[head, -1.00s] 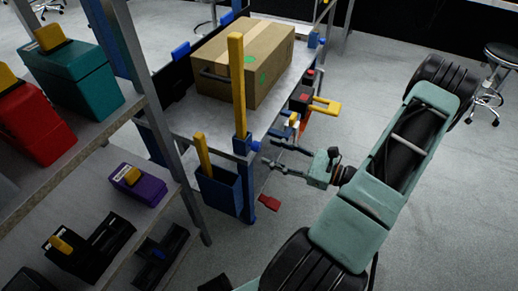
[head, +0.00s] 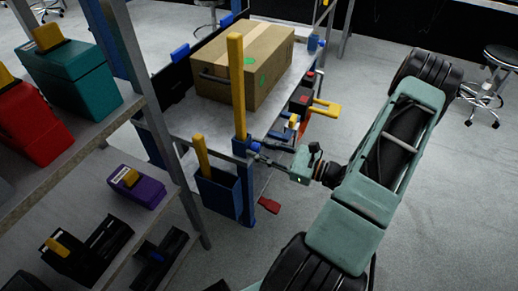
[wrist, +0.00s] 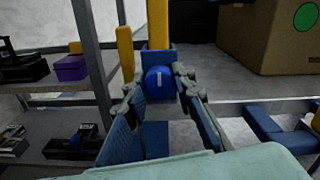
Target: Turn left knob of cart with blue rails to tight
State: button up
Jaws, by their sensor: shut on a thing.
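The cart (head: 193,121) has a grey top, blue fittings and a tall yellow post (head: 236,85) at its near corner. A round blue knob (wrist: 159,86) with a white mark sits in a blue bracket below that post. The white mark looks close to vertical in the wrist view. My gripper (wrist: 157,80) has one finger on each side of the knob and is shut on it.
A large cardboard box (head: 240,65) stands on the cart. A blue bin (head: 219,192) hangs below the corner. A shelf rack with a purple box (head: 134,187) stands at left. A yellow handle (head: 326,107) juts from the cart's right side.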

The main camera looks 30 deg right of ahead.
grip_shut()
